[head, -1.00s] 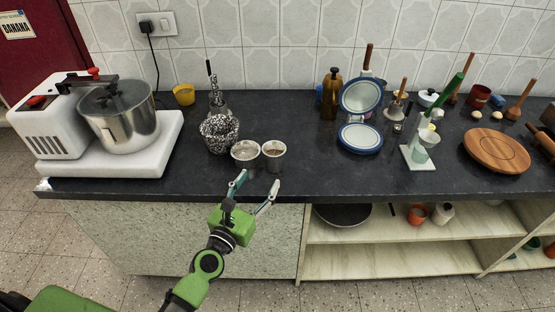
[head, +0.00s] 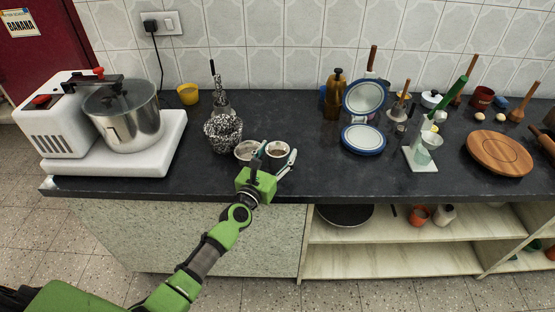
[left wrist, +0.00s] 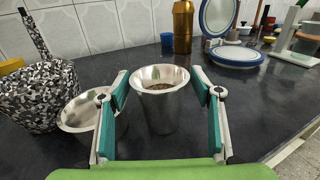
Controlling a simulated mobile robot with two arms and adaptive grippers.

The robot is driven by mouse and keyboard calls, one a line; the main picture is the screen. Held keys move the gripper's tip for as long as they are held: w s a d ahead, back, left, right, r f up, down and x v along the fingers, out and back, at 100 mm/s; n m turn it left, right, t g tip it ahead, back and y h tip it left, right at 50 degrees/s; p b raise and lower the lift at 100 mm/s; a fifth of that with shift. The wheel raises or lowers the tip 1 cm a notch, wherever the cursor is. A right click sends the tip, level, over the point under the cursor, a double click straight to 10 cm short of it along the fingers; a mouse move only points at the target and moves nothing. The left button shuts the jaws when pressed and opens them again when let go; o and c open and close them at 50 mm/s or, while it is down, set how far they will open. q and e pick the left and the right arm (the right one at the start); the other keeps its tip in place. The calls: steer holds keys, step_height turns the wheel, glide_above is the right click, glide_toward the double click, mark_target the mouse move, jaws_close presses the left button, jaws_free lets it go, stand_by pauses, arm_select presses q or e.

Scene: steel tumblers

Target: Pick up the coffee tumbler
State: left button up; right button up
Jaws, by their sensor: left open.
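Two steel tumblers stand side by side near the counter's front edge. The right one, the coffee tumbler (head: 277,152), has dark brown contents; in the left wrist view it (left wrist: 158,105) stands upright between my open fingers. The other tumbler (head: 246,150) is just to its left; in the left wrist view it (left wrist: 85,118) is partly hidden behind my left finger. My left gripper (head: 275,160) is open, with its fingers on either side of the coffee tumbler; it also shows in the left wrist view (left wrist: 162,95). I cannot tell whether the fingers touch it. My right gripper is not in view.
A black-and-white patterned pot (head: 222,132) stands close behind the left tumbler. A white grinder (head: 110,130) with a steel drum is at the left. A blue-rimmed plate (head: 363,140) and a brown bottle (head: 334,98) are to the right. The dark counter (head: 320,178) is clear right of the tumblers.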

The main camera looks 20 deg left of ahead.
arm_select(q)
steer(key=shift+w, duration=0.35)
steer(key=shift+c, duration=0.4)
steer(key=shift+r, duration=0.1)
steer(key=c, duration=1.4)
steer(key=shift+o, duration=0.2)
